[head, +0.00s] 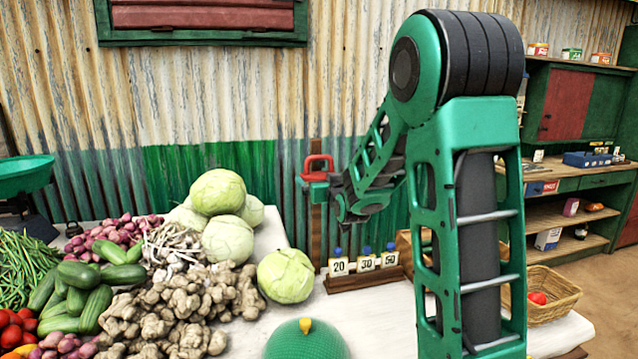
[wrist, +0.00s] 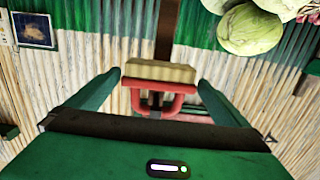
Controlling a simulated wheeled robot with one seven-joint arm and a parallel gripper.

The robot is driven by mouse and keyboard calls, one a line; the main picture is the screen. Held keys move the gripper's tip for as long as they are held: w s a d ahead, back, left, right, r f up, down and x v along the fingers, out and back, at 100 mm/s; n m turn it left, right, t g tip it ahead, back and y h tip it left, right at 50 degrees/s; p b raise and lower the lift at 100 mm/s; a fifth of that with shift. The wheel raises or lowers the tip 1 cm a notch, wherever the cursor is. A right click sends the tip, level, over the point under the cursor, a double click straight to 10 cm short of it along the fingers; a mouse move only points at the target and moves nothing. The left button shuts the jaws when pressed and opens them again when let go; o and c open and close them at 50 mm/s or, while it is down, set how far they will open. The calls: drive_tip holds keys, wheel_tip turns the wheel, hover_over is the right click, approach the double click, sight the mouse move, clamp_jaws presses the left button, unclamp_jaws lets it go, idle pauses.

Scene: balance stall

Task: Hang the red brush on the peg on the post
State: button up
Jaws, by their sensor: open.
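The red brush (head: 318,163) is at the upper part of the wooden post (head: 316,240), in front of the corrugated wall. In the wrist view, the brush (wrist: 182,90) shows its pale bristle block and red looped handle. My gripper (wrist: 160,79) is open, with one green finger on each side of the brush and visible gaps to both. In the head view my gripper (head: 320,187) is at the post, just under the red handle. A dark piece shows inside the handle loop; I cannot tell whether it is the peg. The peg is not clearly visible.
A rack with number tags (head: 365,264) stands on the white table (head: 385,318) below the post. Cabbages (head: 285,276) and heaped vegetables fill the table's left. A wicker basket (head: 552,296) and shelves (head: 560,170) are at the right.

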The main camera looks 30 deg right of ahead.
drive_tip(key=v, duration=0.9)
drive_tip(key=shift+s+a, duration=0.2)
drive_tip(key=shift+s, duration=0.2)
drive_tip(key=s+f+m+g+y, duration=0.1)
drive_tip(key=s+f+g, duration=0.45)
drive_tip(key=s, duration=0.35)
drive_tip(key=s+f+m+g+y, duration=0.1)
drive_tip(key=s+f+g, duration=0.4)
drive_tip(key=s, duration=0.4)
drive_tip(key=s+a+f+g+y, duration=0.1)
drive_tip(key=s+a+g, duration=0.1)
drive_tip(key=s, duration=0.8)
drive_tip(key=s+a+f+m+g+y, duration=0.1)
drive_tip(key=s+a+f+g+y, duration=0.1)
drive_tip(key=s, duration=0.8)
drive_tip(key=shift+s+a+f+g, duration=0.25)
drive_tip(key=shift+a+g, duration=0.45)
drive_tip(key=shift+g, duration=0.45)
drive_tip(key=shift+w+f, duration=0.3)
drive_tip(key=shift+w, duration=0.35)
